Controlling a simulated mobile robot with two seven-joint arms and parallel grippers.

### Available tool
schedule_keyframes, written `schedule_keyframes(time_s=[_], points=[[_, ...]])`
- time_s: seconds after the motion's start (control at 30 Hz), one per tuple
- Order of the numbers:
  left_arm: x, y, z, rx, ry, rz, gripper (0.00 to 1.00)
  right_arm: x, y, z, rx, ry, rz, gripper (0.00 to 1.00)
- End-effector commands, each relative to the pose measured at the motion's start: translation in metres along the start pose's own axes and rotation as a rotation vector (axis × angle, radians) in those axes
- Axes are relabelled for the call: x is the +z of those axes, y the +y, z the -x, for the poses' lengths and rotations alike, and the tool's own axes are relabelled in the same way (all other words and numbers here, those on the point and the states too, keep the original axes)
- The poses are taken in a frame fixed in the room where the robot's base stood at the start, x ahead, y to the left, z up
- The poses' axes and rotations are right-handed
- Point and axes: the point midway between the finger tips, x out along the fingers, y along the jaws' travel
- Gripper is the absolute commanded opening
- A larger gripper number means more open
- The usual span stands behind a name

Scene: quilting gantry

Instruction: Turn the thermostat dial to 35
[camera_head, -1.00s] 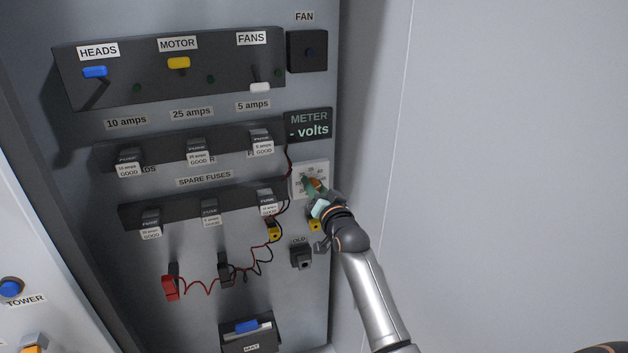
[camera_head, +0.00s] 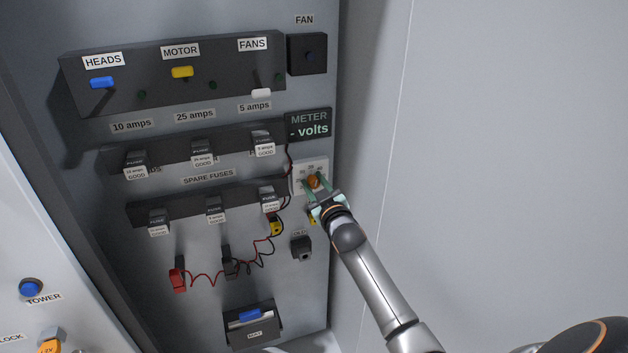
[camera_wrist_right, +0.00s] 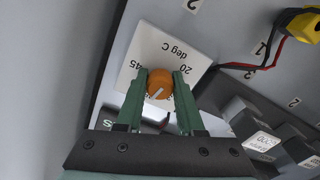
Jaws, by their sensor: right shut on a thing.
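The thermostat dial is a small orange knob (camera_head: 313,182) on a white square plate (camera_head: 299,168), below the meter at the panel's right side. In the right wrist view, the knob (camera_wrist_right: 159,85) carries a pale pointer line, and the plate (camera_wrist_right: 150,45) shows "20", "45" and "deg C" upside down. My right gripper (camera_head: 312,180) is shut on the knob, one green finger on each side, as the right wrist view also shows (camera_wrist_right: 160,76). The fingers hide part of the scale, and I cannot read the exact setting. My left gripper is not in view.
The meter (camera_head: 308,124) above the dial reads "- volts". Fuses (camera_head: 264,144) and red and black wires (camera_head: 288,185) lie close on the left. A dark socket (camera_head: 301,247) is below. A bare grey wall (camera_head: 480,150) stands on the right.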

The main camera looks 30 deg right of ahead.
Motion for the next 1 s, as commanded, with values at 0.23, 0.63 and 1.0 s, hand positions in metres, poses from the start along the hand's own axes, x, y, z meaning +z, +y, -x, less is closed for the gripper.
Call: schedule_keyframes(time_s=[0.23,0.63,1.0], points=[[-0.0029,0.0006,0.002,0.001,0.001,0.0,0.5,0.001,-0.0005,0.0003,-0.001,-0.002,0.134,0.0],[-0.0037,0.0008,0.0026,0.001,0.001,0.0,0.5,0.0015,-0.0004,0.0003,-0.001,-0.002,0.205,0.0],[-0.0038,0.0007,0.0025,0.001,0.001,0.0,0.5,0.0015,-0.0004,0.0002,-0.001,-0.003,0.204,0.42]])
